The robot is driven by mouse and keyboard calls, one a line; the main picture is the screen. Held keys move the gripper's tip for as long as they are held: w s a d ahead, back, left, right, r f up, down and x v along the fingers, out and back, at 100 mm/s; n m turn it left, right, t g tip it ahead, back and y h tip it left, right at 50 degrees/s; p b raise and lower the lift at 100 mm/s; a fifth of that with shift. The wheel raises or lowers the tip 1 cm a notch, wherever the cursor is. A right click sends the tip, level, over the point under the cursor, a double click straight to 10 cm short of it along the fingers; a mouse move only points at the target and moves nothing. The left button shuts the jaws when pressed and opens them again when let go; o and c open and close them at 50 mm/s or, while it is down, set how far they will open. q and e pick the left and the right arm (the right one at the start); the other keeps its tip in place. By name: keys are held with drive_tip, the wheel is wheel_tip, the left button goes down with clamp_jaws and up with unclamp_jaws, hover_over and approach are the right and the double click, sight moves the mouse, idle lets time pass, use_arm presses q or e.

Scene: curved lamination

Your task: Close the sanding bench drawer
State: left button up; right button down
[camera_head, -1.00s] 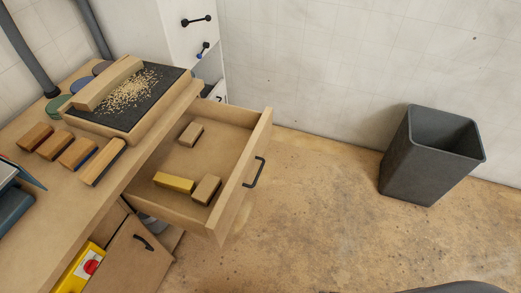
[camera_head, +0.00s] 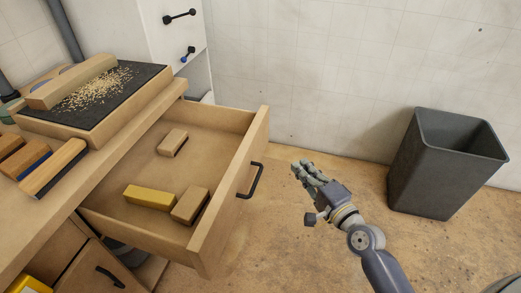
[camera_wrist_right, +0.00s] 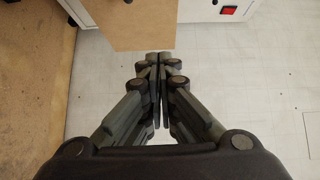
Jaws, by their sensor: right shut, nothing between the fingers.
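The sanding bench drawer (camera_head: 135,175) is pulled out from the bench (camera_head: 25,225), toward the right of the head view. A black bar handle (camera_head: 251,181) is on its front panel. Inside lie two tan blocks and one yellow block (camera_head: 148,197). My right gripper (camera_head: 297,170) is to the right of the drawer front, apart from the handle. Its fingers are together and empty; they also show shut in the right wrist view (camera_wrist_right: 158,75). My left gripper is not in view.
A dark grey bin (camera_head: 440,165) stands on the floor at right by the wall. On the bench are a sanding board with sawdust (camera_head: 110,90) and several wooden blocks. A cabinet door with a black handle (camera_head: 110,277) is below the drawer.

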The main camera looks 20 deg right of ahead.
approach(260, 131)
drive_tip(key=w+d, duration=0.2)
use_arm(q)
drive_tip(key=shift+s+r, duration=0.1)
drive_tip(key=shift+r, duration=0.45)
use_arm(e)
drive_tip(key=shift+w+a, duration=1.15)
drive_tip(key=shift+a, duration=0.25)
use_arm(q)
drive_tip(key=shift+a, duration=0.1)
